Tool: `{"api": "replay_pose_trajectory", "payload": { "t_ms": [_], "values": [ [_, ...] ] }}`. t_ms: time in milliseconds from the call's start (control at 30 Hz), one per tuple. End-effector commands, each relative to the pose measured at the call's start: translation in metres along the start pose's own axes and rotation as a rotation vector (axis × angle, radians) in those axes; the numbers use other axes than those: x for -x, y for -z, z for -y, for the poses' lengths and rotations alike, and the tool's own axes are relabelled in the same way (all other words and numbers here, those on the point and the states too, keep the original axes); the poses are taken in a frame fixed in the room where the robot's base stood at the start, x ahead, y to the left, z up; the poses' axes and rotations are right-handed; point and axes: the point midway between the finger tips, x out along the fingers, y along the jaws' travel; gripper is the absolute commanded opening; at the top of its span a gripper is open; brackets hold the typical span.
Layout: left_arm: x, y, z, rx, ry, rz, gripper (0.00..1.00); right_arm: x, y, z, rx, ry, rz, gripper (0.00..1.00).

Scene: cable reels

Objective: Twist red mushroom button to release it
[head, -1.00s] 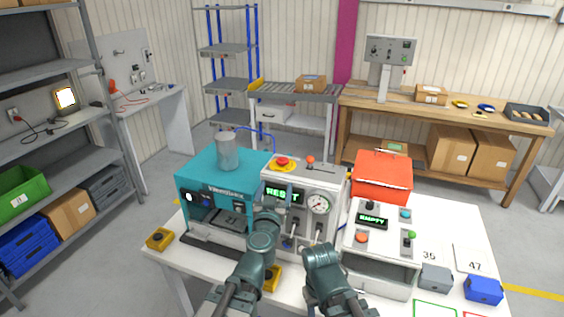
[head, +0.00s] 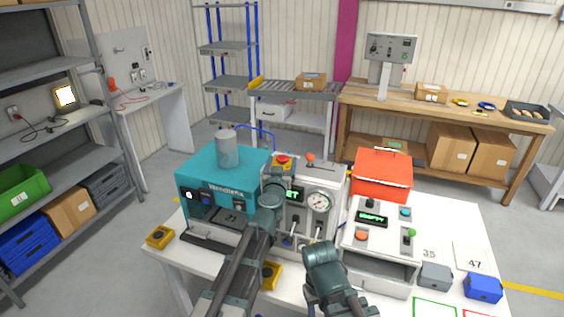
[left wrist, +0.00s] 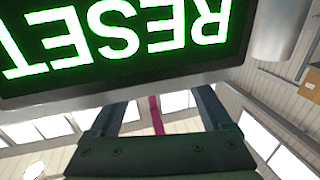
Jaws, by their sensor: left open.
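The red mushroom button (head: 283,157) sits on a yellow base on top of the grey control box (head: 322,180). My left gripper (head: 281,168) is at the box's upper front, just in front of and below the button in the head view, partly covering its yellow base. Its two fingers are apart with nothing between them in the left wrist view (left wrist: 165,105). Whether a finger touches the button cannot be told. The green RESET display (left wrist: 120,35) fills the upper left wrist view, upside down; the arm hides part of it in the head view. My right gripper (head: 320,252) is low before the box.
A teal machine (head: 205,205) with a grey cylinder stands left of the box. An orange-red case (head: 383,175) and a white panel unit (head: 380,235) stand to the right. An orange-tipped toggle (head: 310,157) and a gauge (head: 318,202) are close by on the box.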

Motion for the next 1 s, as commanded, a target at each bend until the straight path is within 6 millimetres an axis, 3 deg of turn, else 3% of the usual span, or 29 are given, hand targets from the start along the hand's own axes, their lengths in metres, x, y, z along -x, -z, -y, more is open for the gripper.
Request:
{"api": "replay_pose_trajectory", "payload": {
  "t_ms": [100, 367, 800, 1000],
  "values": [
    [-0.0094, 0.0, 0.0002, 0.0, 0.0, 0.0, 0.82, 0.0, 0.0, 0.0, 0.0, 0.0, 0.0, 0.5],
    [-0.009, 0.0, 0.0002, 0.0, 0.0, 0.0, 0.81, 0.0, 0.0, 0.0, 0.0, 0.0, 0.0, 0.5],
    [-0.0088, 0.0, 0.0, 0.0, 0.0, 0.0, 0.01, 0.0, 0.0, 0.0, 0.0, 0.0, 0.0, 0.5],
    [-0.0087, 0.0, 0.001, 0.0, -0.011, 0.0, 0.0, 0.0, 0.0, 0.0, 0.0, 0.0, 0.0, 0.5]
  ]
}}
